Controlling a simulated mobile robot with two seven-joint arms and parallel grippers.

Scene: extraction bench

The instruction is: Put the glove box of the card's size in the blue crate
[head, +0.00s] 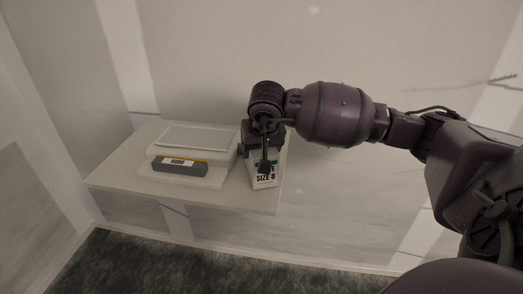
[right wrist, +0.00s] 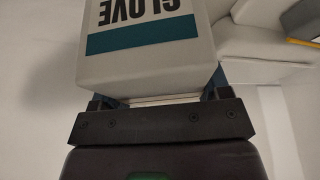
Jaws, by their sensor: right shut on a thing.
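A white glove box (head: 264,181) marked "SIZE 8" stands on the white shelf near its right end. My right gripper (head: 264,150) comes down on it from above and is shut on it. In the right wrist view the glove box (right wrist: 146,62) fills the space between the fingers and shows the word "GLOVE" and a teal band. I cannot tell whether the box touches the shelf. The card and the blue crate are not in view. My left gripper is not in view.
The white shelf (head: 112,176) is fixed at the wall. A white device (head: 197,143) with a flat top stands left of the box, with a dark grey block (head: 180,168) with a yellow edge and a label on its front part. Dark floor (head: 200,262) lies below.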

